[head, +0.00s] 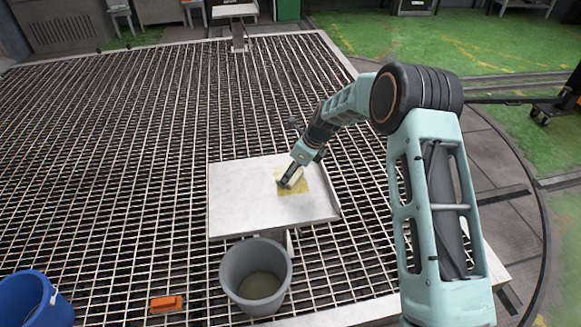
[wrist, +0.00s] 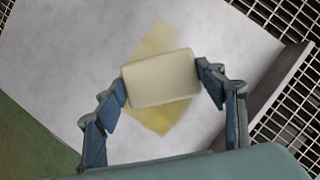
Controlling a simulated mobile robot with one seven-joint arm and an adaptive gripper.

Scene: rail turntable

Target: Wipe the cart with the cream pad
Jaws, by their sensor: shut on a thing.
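The cart (head: 240,195) has a pale grey-white flat top, seen in the middle of the head view and filling much of the wrist view (wrist: 80,50). A yellow stain (head: 297,187) lies on the right part of the top. My gripper (head: 290,180) is over the stain, shut on the cream pad (wrist: 161,79), with one finger at each short end. The pad covers the middle of the stain, which shows beyond its upper and lower edges in the wrist view (wrist: 158,118). I cannot tell whether the pad touches the top.
A grey bucket (head: 238,275) stands in front of the cart. A blue bucket (head: 35,300) and an orange brush-like object (head: 166,303) are at the lower left. The cart has a raised right edge (wrist: 275,95). Metal grating (head: 110,150) surrounds it.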

